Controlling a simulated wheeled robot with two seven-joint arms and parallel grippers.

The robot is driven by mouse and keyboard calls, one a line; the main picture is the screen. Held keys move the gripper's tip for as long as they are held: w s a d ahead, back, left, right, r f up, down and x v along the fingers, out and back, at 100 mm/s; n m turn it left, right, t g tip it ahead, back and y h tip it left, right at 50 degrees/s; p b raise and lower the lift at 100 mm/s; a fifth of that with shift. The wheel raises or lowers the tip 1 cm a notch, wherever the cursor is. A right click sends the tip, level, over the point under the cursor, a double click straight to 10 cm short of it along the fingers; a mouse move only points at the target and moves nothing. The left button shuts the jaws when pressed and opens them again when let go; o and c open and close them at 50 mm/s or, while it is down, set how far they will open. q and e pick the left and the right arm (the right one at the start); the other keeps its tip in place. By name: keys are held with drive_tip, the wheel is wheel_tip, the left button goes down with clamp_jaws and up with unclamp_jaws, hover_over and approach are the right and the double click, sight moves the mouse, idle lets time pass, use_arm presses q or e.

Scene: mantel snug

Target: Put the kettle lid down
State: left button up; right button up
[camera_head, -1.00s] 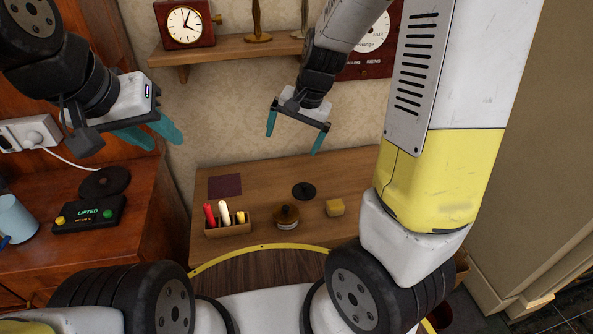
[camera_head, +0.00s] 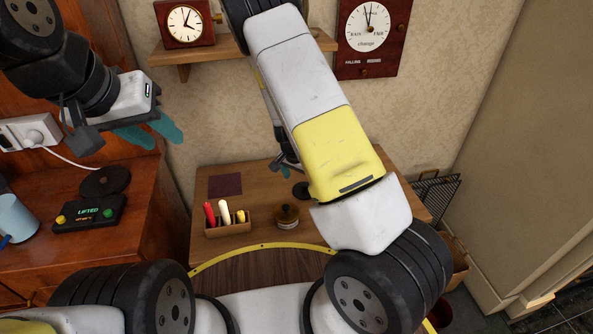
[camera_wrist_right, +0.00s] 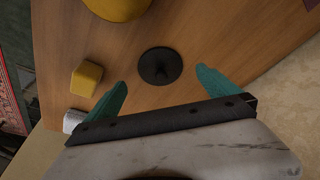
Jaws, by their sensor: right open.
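A flat black lid (camera_head: 301,190) with a small knob lies on the low wooden table (camera_head: 262,178), partly covered by my right arm. It shows whole in the right wrist view (camera_wrist_right: 160,66). My right gripper (camera_wrist_right: 161,77) is open and empty, its teal fingers pointing towards the lid, one on each side of it in the picture. It appears above the table and apart from the lid; in the head view it is mostly behind my arm. My left gripper (camera_head: 166,141) is open and empty above the left cabinet. No kettle is recognisable.
A yellow block (camera_wrist_right: 86,79) shows in the wrist view. A box reading LIFTED (camera_head: 88,214) and a dark disc (camera_head: 105,181) are on the left cabinet.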

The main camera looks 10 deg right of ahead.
sight(304, 187)
drive_tip(key=shift+x, duration=2.25)
drive_tip(key=shift+w, duration=0.15)
drive_tip(key=shift+c, duration=0.2)
